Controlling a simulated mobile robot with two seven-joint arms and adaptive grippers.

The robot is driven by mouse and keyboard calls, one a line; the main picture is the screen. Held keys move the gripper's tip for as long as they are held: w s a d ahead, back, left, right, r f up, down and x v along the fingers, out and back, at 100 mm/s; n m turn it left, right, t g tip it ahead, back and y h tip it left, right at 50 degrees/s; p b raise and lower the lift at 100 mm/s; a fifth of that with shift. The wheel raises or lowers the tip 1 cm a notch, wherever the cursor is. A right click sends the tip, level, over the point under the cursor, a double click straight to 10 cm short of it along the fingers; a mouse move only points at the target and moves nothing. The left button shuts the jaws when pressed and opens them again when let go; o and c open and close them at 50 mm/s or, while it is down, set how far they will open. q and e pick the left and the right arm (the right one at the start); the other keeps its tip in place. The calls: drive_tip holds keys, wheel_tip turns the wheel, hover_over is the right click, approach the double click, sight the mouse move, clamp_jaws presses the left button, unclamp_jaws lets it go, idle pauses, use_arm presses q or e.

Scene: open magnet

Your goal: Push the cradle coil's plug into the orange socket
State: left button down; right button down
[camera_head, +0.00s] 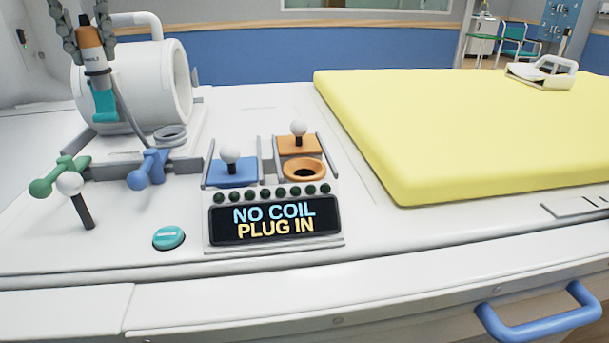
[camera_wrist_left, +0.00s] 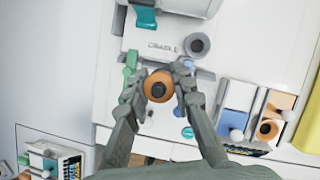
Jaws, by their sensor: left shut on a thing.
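The cradle coil (camera_head: 150,85) is a white cylinder at the left of the head view; its base reads "CRADLE" in the left wrist view. Its orange-and-grey plug (camera_head: 90,42) is held upright above the deck by my left gripper (camera_head: 84,32), which is shut on it. The plug's orange end (camera_wrist_left: 157,87) shows between the fingers (camera_wrist_left: 158,88) in the left wrist view. A grey cable runs down from the plug. The orange socket (camera_head: 290,172) is a ring with a dark hole, uncovered, right of and apart from the plug. My right gripper is out of view.
A blue cover (camera_head: 233,174) with a white knob sits left of the socket; an orange cover (camera_head: 293,145) sits behind it. The display (camera_head: 275,221) reads "NO COIL PLUG IN". Green and blue handles, a teal button (camera_head: 168,237) and a yellow mattress (camera_head: 450,130) are nearby.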

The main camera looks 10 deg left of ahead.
use_arm(q)
drive_tip(key=s+d+p, duration=0.1)
drive_tip(key=d+p, duration=0.1)
drive_tip(key=d, duration=2.7)
drive_tip(key=shift+d, duration=0.2)
drive_tip(key=shift+f, duration=0.1)
wheel_tip(320, 180, down, 10)
drive_tip(key=b, duration=0.9)
drive_tip(key=shift+f+b, duration=1.6)
drive_tip(key=shift+b, duration=0.1)
idle(0.6)
drive_tip(key=c, duration=1.2)
unclamp_jaws()
